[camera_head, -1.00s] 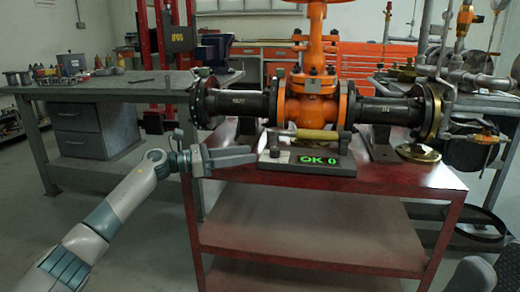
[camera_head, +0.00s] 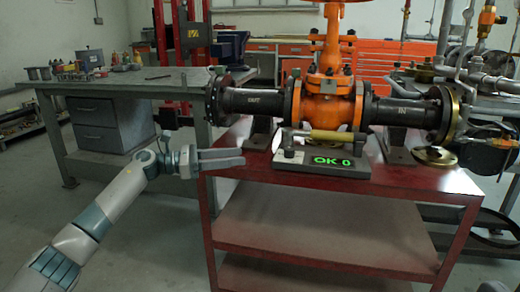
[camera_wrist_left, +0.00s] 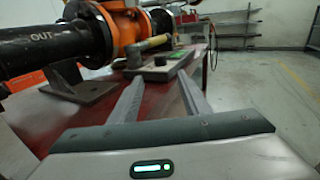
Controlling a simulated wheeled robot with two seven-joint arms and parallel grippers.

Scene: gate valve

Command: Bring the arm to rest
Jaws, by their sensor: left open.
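My left gripper (camera_head: 242,157) is open and empty. Its two grey fingers point right, just left of the display box (camera_head: 326,162), with a gap between them. In the left wrist view, the open fingers (camera_wrist_left: 159,80) reach toward the red table's edge with nothing between them. The orange gate valve (camera_head: 325,100) stands on the red table (camera_head: 400,188) between black pipes marked OUT and IN. My right gripper is not in view.
A grey workbench (camera_head: 130,86) with drawers and small parts stands behind on the left. A brass flange (camera_head: 435,156) lies at the table's right. Bare floor lies left of the red table. Orange cabinets (camera_head: 375,60) line the back.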

